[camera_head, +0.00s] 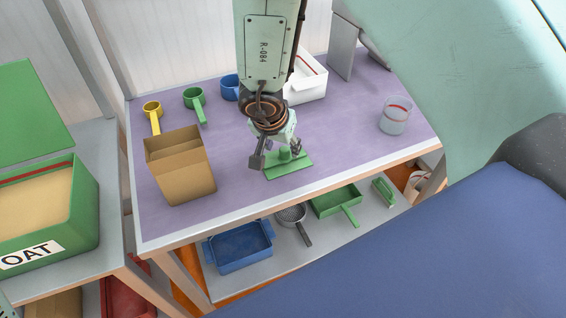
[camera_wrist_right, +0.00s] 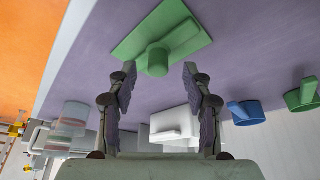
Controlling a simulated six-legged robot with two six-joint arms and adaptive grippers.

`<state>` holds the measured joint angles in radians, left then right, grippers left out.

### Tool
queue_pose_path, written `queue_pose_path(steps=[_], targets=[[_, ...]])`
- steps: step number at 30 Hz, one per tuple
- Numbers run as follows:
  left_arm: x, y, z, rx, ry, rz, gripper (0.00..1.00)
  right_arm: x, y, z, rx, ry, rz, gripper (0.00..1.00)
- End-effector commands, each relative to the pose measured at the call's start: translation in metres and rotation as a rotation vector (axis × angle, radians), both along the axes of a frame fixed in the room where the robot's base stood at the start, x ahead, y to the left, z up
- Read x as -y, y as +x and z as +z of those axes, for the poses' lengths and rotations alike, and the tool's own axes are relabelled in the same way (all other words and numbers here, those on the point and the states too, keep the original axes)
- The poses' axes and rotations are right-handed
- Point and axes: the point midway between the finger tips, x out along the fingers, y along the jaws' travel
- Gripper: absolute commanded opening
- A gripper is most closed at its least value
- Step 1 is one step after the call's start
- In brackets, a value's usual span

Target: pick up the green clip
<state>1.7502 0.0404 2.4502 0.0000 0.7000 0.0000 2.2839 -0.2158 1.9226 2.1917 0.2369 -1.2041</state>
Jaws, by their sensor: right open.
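A green piece (camera_head: 287,165), a flat plate with a round knob and a raised bar, lies on the purple table top; it may be the green clip. It also shows in the right wrist view (camera_wrist_right: 160,32). Another small green object (camera_head: 384,192) lies on the shelf below, and I cannot tell which one is the clip. My right gripper (camera_head: 278,156) points down over the plate. Its fingers are apart, on either side of the knob in the right wrist view (camera_wrist_right: 158,78), and nothing is held. My left gripper is out of view.
A cardboard box (camera_head: 182,178) stands left of the gripper. Yellow (camera_head: 152,108), green (camera_head: 193,97) and blue (camera_head: 230,87) cups line the back. A white box (camera_head: 308,82) is behind the arm, a glass (camera_head: 395,115) to the right. Pans and trays fill the shelf (camera_head: 275,262).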

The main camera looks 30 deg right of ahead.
Motion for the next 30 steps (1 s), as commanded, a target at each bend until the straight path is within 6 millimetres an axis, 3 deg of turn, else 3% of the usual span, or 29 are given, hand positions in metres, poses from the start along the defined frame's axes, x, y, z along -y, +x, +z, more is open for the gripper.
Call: queue_pose_path(steps=[7, 16, 30], targets=[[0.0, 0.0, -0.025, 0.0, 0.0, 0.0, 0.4, 0.008, 0.008, -0.026, 0.0, 0.001, -0.001, 0.5], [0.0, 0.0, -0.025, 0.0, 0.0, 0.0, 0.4, 0.01, 0.009, -0.027, 0.0, 0.0, 0.0, 0.5], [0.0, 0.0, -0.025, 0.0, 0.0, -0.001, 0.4, 0.01, 0.009, -0.027, -0.001, 0.0, 0.0, 0.11]])
